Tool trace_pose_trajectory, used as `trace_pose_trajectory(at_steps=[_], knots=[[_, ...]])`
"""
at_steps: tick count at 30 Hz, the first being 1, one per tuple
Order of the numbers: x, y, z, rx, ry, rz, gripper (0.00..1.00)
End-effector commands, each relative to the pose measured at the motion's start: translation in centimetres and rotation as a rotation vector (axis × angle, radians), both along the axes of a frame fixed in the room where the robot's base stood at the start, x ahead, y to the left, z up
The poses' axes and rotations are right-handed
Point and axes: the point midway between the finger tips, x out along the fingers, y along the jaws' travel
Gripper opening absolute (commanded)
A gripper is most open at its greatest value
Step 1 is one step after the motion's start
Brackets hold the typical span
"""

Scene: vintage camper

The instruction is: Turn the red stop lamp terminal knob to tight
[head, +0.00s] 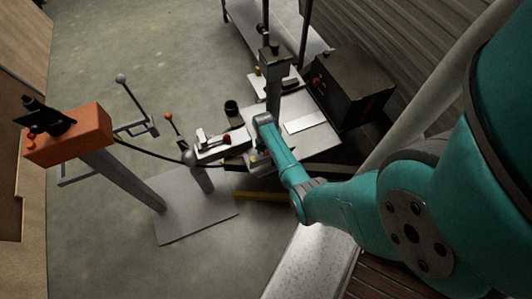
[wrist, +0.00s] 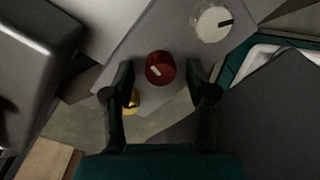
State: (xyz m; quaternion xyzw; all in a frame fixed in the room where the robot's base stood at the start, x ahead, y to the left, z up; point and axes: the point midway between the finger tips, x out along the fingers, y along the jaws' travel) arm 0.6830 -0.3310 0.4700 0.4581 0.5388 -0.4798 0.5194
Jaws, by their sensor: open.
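A red knob (wrist: 160,68) with a pale pointer mark sits on a grey plate (wrist: 135,50) in the wrist view. The mark points to the lower left. My gripper (wrist: 160,88) is open, with one dark finger on each side of the red knob. I cannot tell whether either finger touches it. In the head view my gripper is at the end of my teal arm, by the grey stand, and its fingers and the knob between them cannot be made out.
A white knob with a dark mark (wrist: 212,23) sits up and right of the red one. A brass-coloured piece (wrist: 131,101) is by the left finger. A dark box (head: 352,88) and an orange box on a post (head: 72,137) stand nearby. Open floor (head: 145,45) lies behind.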

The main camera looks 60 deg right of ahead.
Motion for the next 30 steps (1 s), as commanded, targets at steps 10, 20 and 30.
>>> trace_pose_trajectory(at_steps=[10, 20, 30], knots=[[-0.05, -0.02, -0.95, 0.0, 0.0, 0.0, 0.57], [-0.05, 0.0, -0.94, 0.0, 0.0, 0.0, 0.05], [-0.05, 0.0, -0.94, 0.0, 0.0, -0.026, 0.0]])
